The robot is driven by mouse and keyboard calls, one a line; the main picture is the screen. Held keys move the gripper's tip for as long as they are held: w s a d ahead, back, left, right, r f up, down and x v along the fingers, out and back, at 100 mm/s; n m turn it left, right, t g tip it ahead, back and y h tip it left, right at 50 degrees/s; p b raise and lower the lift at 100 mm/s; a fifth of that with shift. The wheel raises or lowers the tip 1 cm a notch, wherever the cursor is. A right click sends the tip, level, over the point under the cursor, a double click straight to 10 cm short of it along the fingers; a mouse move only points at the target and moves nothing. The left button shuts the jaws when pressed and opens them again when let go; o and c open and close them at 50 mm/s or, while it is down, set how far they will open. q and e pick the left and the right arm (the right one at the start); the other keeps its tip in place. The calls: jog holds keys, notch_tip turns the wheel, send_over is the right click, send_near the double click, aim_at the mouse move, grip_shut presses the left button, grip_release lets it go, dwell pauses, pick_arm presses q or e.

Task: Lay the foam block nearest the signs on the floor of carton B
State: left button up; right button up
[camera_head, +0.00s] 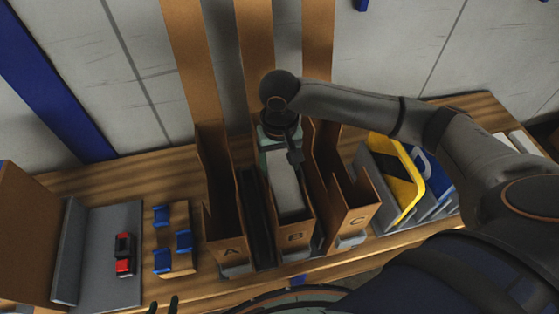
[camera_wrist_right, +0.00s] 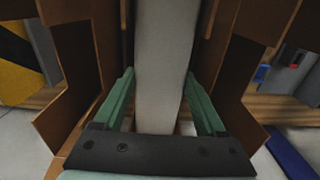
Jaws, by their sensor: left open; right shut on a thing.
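My right gripper (camera_head: 284,152) reaches down into the open top of carton B (camera_head: 296,238), the middle one of three tall brown cartons. It is shut on a pale grey-white foam block (camera_head: 287,188), which is upright between the carton's walls. The right wrist view shows the block (camera_wrist_right: 163,60) between the green fingers. I cannot tell whether its lower end touches the carton floor. The signs, one yellow and black (camera_head: 408,190) and one blue (camera_head: 428,168), stand right of the cartons. Only dark fingertips of my left gripper (camera_head: 164,305) show at the bottom edge, apart and empty.
Carton A (camera_head: 229,244) and carton C (camera_head: 357,216) flank carton B, with a dark narrow gap beside A. A wooden holder with blue clips (camera_head: 178,250) and a red-black item (camera_head: 124,254) are at left. Pale pieces (camera_head: 522,142) lie at far right.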

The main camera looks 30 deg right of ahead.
jog(key=shift+f, duration=0.4)
jog(key=o, duration=1.2)
jog(key=shift+o, duration=0.2)
jog(key=shift+r, duration=0.15)
notch_tip(320, 180, up, 12)
jog(key=p, duration=0.1)
jog(key=shift+r, duration=0.15)
